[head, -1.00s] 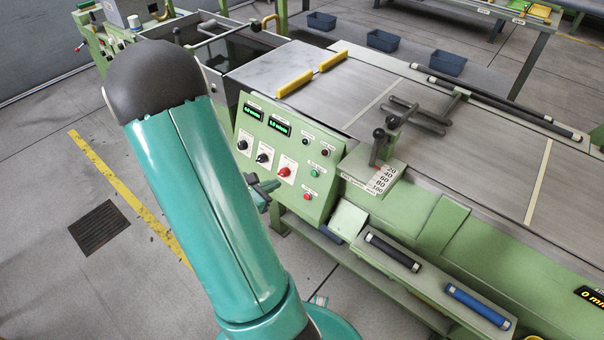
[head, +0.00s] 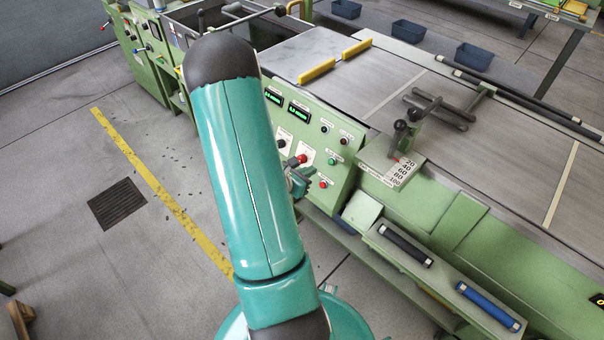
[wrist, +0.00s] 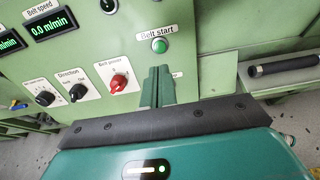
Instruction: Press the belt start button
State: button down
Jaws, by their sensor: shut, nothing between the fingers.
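The belt start button (wrist: 159,46) is a round green button under a "Belt start" label in the wrist view. It also shows on the green control panel in the head view (head: 332,161). My gripper (wrist: 158,70) is shut and empty, its fingertips just below the green button in the wrist picture. Whether they touch the panel cannot be told. In the head view my gripper (head: 301,178) is left of and below the green button, partly hidden by my arm. The fingers cover most of a label below the button.
A red belt power knob (wrist: 119,82) and black direction knob (wrist: 78,93) are left of my fingers. The belt speed display (wrist: 53,24) reads 0.0 m/min. A red button (head: 323,184) sits below the green one. A shelf with dark and blue rollers (head: 488,306) juts out right.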

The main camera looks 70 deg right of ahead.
aim_at(331, 161)
jog(key=x, duration=0.8)
jog(key=shift+s+d+f, duration=0.1)
jog(key=shift+d, duration=0.1)
jog(key=shift+s+d+f, duration=0.1)
jog(key=shift+d, duration=0.15)
jog(key=shift+s+d+f, duration=0.15)
jog(key=shift+s+d, duration=0.15)
jog(key=shift+d, duration=0.25)
jog(key=shift+w, duration=0.1)
